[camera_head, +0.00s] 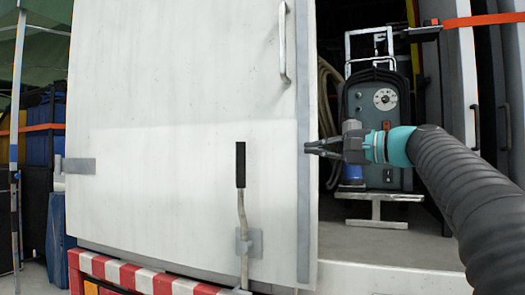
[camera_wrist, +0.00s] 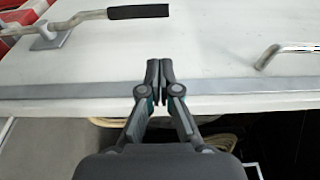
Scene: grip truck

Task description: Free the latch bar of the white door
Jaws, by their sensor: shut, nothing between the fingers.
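The white door (camera_head: 180,120) fills the left and middle of the head view, with a grey strip along its right edge. The latch bar (camera_head: 243,225) stands upright low on the door, with a black grip at its top and a bracket plate behind it. In the wrist view the latch bar (camera_wrist: 85,17) lies at the upper left with its black grip pointing right. My gripper (camera_head: 308,147) is shut and empty at the door's right edge, above and to the right of the latch bar. In the wrist view my gripper (camera_wrist: 160,68) overlaps the grey strip; I cannot tell if it touches.
A metal handle (camera_head: 283,42) is fixed high on the door. Right of the door is an open compartment with a grey machine (camera_head: 378,105) and an orange strap (camera_head: 485,19). A red-and-white striped bumper (camera_head: 135,275) runs below the door.

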